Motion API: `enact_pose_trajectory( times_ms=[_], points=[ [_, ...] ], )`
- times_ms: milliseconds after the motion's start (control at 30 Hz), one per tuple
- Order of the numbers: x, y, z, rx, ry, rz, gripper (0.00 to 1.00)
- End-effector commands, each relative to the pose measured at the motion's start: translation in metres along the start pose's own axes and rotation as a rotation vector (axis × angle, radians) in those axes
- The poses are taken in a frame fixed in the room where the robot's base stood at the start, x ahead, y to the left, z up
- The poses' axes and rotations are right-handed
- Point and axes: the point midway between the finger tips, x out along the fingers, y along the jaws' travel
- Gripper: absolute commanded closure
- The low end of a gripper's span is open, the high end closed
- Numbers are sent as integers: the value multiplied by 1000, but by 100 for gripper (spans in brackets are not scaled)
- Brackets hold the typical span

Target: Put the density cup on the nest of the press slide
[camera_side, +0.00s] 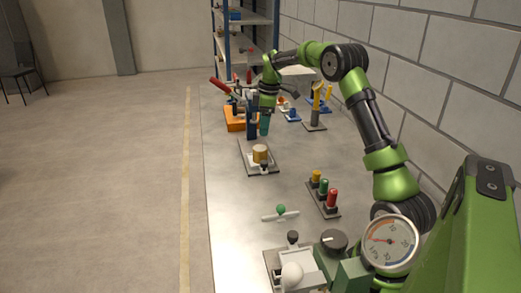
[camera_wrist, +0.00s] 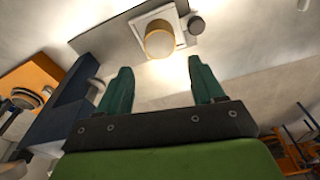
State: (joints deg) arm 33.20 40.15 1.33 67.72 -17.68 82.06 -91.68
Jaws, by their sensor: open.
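A tan, round cup (camera_side: 260,152), which I take to be the density cup, stands upright on a grey plate (camera_side: 272,170) with a small dark knob beside it. In the wrist view the cup (camera_wrist: 159,42) sits on a pale square pad (camera_wrist: 140,22), beyond my fingertips. My gripper (camera_side: 265,126) is above and behind the cup, pointing down. In the wrist view my gripper (camera_wrist: 160,68) is open, with nothing between its green fingers. An orange-based device (camera_side: 236,124) with a blue column (camera_side: 252,124) and red lever stands left of my gripper. I cannot tell which part is the nest.
The blue column (camera_wrist: 68,103) is close to my left finger in the wrist view. A block of yellow, green and red knobs (camera_side: 324,190) stands front right. A green-knobbed bar (camera_side: 280,213) and a dial gauge (camera_side: 390,241) are nearer. The table's left side is clear.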

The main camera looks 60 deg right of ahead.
Motion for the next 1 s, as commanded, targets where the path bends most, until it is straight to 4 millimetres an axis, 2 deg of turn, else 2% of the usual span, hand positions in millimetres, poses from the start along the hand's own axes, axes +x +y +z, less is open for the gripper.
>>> enact_pose_trajectory(
  times_ms=[167, 267, 367, 467, 633, 800, 900, 1000],
  points=[
    [-18, -5, -4, 10, 5, 8, 33],
    [-38, -26, -18, 50, 23, 32, 33],
    [-67, -64, -36, 130, 61, 66, 33],
    [-94, -114, -50, 235, 119, 97, 33],
    [-126, -202, -55, 423, 239, 118, 33],
    [-135, -284, -38, 615, 373, 89, 33],
    [-130, -323, -22, 721, 445, 51, 33],
    [-123, -351, -9, 807, 500, 9, 33]
  ],
)
